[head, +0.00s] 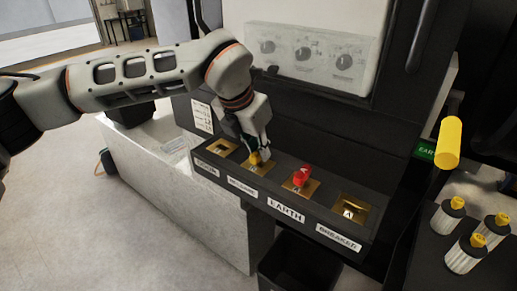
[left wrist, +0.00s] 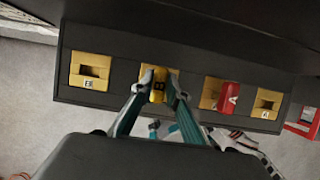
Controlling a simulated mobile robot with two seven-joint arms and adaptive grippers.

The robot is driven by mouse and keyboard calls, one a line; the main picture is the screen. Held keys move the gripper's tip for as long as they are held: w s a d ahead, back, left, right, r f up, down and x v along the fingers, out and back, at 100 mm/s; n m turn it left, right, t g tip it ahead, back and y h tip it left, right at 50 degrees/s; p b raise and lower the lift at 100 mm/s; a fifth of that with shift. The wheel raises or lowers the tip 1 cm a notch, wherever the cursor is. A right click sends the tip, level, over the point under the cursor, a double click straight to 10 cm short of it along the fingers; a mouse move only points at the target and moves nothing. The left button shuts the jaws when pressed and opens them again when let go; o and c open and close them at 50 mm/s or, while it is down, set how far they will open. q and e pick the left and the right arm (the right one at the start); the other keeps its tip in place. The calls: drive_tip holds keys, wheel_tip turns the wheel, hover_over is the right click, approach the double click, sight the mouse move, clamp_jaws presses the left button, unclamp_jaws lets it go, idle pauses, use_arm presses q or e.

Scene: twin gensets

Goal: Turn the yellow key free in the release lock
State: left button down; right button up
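The yellow key (head: 256,158) stands in the second lock from the left on the dark lock shelf (head: 290,192). In the left wrist view the yellow key (left wrist: 158,86) bears a letter B. My left gripper (head: 259,150) reaches down onto it from above. In the left wrist view the fingertips of my left gripper (left wrist: 160,78) lie on either side of the key, seemingly closed against it. The release lock's brass plate (head: 262,169) is partly hidden by the gripper. My right gripper is in neither view.
A red key (head: 302,176) stands in the lock labelled EARTH, close right of my gripper. Empty brass locks lie at the far left (head: 221,148) and far right (head: 351,209). A yellow handle (head: 449,142) juts out at right, above several yellow-topped cylinders (head: 465,252).

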use_arm(q)
drive_tip(key=shift+f+n+y+b, duration=0.1)
drive_tip(key=shift+n+y+b, duration=0.25)
drive_tip(key=shift+n, duration=0.55)
drive_tip(key=n+y, duration=0.1)
drive_tip(key=n, duration=0.1)
drive_tip(key=shift+n+t, duration=0.3)
drive_tip(key=n+y, duration=0.2)
drive_tip(key=n, duration=0.2)
drive_tip(key=n+y, duration=0.1)
drive_tip(key=n, duration=0.4)
drive_tip(key=shift+d+n+y, duration=0.1)
drive_tip(key=shift+n+y, duration=0.25)
drive_tip(key=shift+n, duration=0.05)
drive_tip(key=n+g+y, duration=0.1)
drive_tip(key=n, duration=0.2)
drive_tip(key=shift+n+g, duration=0.3)
drive_tip(key=shift+n, duration=0.1)
drive_tip(key=shift+s, duration=0.15)
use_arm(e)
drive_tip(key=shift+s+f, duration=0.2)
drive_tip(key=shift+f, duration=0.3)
use_arm(q)
drive_tip(key=c, duration=1.9)
unclamp_jaws()
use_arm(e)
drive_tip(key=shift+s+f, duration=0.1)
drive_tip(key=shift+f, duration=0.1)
